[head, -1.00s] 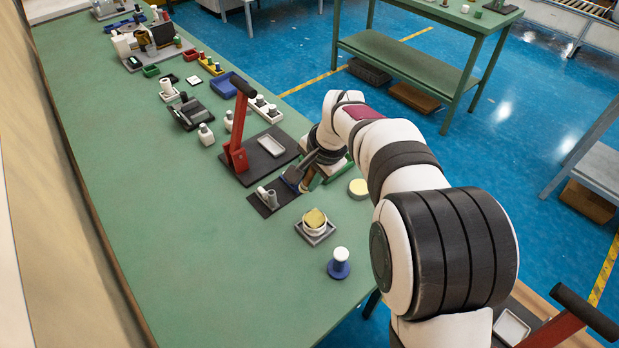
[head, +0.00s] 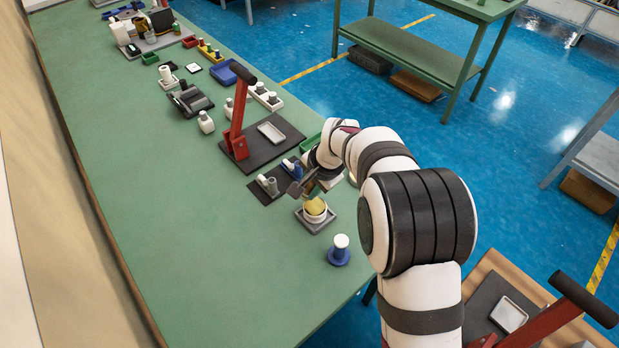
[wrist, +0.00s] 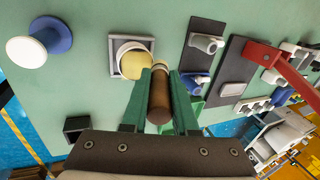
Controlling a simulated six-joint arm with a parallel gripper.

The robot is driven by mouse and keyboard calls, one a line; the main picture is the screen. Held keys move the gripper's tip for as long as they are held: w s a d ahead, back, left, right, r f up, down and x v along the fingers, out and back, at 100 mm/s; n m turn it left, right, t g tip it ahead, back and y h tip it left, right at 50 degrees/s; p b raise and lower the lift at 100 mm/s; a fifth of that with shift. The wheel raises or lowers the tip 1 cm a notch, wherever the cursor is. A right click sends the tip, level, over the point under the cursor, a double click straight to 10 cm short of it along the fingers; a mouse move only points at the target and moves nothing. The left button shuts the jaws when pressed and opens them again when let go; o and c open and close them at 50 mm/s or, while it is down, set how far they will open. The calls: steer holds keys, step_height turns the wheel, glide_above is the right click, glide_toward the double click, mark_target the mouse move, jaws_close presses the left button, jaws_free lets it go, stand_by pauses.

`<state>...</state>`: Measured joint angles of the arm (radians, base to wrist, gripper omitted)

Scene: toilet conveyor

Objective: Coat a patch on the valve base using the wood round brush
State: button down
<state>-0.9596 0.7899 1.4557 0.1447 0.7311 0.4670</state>
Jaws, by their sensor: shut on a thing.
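My gripper (wrist: 160,74) is shut on a brown wooden cylinder, the round brush (wrist: 158,100), between its green fingers. In the head view my gripper (head: 306,188) is just above and behind a white cup (head: 314,217) with yellow in it. In the wrist view the brush's far end is close to the yellow piece (wrist: 134,64); I cannot tell whether they touch. A blue flanged piece with a white top (head: 340,252) stands alone in front. Small white-grey and blue fittings (head: 268,185) lie on a black mat. Which piece is the valve base is not clear.
The cup stands on a square grey tray (head: 302,216). A red-lever press (head: 236,128) on a black plate stands behind the mat. Bottles, bins and racks fill the back of the green bench (head: 180,240). The bench's left and front are clear.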

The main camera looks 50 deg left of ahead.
steer(key=d, duration=0.5)
steer(key=shift+f, duration=0.3)
steer(key=shift+a, duration=2.6)
steer(key=shift+w+d, duration=0.4)
steer(key=shift+d, duration=2.05)
steer(key=shift+a, duration=2.2)
steer(key=shift+a+r, duration=0.15)
steer(key=shift+a, duration=0.1)
steer(key=shift+d+r, duration=0.1)
steer(key=shift+r, duration=3.85)
